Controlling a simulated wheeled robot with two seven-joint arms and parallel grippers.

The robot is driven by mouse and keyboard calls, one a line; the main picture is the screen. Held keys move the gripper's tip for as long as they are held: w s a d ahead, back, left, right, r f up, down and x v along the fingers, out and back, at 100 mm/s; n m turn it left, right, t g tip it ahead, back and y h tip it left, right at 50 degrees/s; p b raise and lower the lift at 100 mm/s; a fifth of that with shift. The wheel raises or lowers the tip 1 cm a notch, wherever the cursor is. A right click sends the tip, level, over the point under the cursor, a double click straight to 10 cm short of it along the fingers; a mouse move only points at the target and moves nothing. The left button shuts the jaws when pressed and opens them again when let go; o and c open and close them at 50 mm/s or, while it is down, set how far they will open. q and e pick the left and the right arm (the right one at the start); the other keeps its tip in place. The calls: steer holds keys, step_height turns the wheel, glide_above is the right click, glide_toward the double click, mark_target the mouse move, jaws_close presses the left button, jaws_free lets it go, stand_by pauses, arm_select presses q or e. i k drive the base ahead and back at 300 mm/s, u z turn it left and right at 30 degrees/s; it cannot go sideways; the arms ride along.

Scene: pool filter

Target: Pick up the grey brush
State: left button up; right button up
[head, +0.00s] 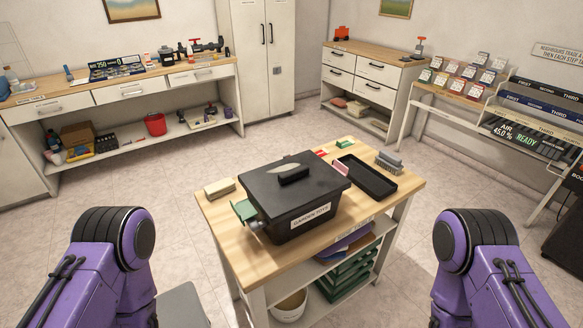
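The grey brush (389,162) is at the back right corner of the wooden-topped table in front of me. It looks grey with bristles showing, and it sits just beyond the far end of a black tray (350,178). I cannot tell whether it touches the tray. My two purple arms come in at the bottom left and bottom right.
A black lidded box (310,218) labelled "GARDEN TOYS" fills the table's middle. A tan block (219,188) lies at the left, a green item (345,144) at the back. Below are green trays (347,280) and a white bucket (289,307).

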mark_target(385, 159)
steer(key=z, duration=1.65)
steer(key=i, duration=4.3)
steer(key=u, duration=4.5)
